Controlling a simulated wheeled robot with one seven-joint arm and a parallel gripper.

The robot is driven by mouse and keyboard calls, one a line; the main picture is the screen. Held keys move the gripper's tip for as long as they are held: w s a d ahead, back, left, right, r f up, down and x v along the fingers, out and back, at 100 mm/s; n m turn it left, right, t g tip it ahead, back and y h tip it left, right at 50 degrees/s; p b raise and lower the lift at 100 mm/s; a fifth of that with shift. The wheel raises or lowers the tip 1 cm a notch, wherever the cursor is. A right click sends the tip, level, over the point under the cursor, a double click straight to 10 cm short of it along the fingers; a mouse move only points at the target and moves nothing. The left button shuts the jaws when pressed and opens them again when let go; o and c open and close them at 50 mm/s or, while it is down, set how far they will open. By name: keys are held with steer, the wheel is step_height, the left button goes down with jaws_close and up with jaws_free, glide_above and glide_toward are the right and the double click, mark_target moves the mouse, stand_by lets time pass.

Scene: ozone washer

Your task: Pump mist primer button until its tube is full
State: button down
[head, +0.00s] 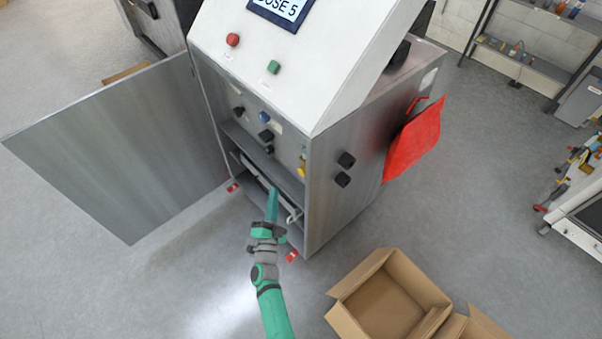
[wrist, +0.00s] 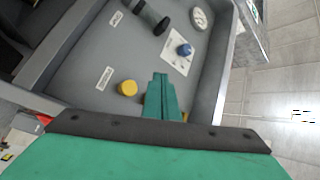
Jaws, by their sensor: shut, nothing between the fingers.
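My gripper (head: 272,195) is in front of the washer's open lower compartment, its green fingers pointing at the machine. In the wrist view the fingers (wrist: 161,80) are closed together and empty. Their tips show beside a round yellow button (wrist: 127,88) and below a blue button (wrist: 184,49) on a white plate; I cannot tell whether they touch the panel. A blue knob (head: 264,117) also shows on the washer front (head: 230,75) in the head view. Labels are too small to read, so I cannot tell which is the primer button. I cannot make out its tube.
A grey door (head: 120,150) stands open at left. A red cloth or bag (head: 413,140) hangs on the washer's right side. An open cardboard box (head: 385,305) lies on the floor at front right. Floor at front left is clear.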

steer(key=w+d, duration=0.5)
steer(key=d, duration=0.2)
stand_by(0.6)
steer(key=shift+w+d, duration=0.15)
steer(key=shift+w, duration=0.05)
stand_by(1.8)
steer(key=shift+w+d, duration=0.15)
steer(key=shift+d, duration=0.1)
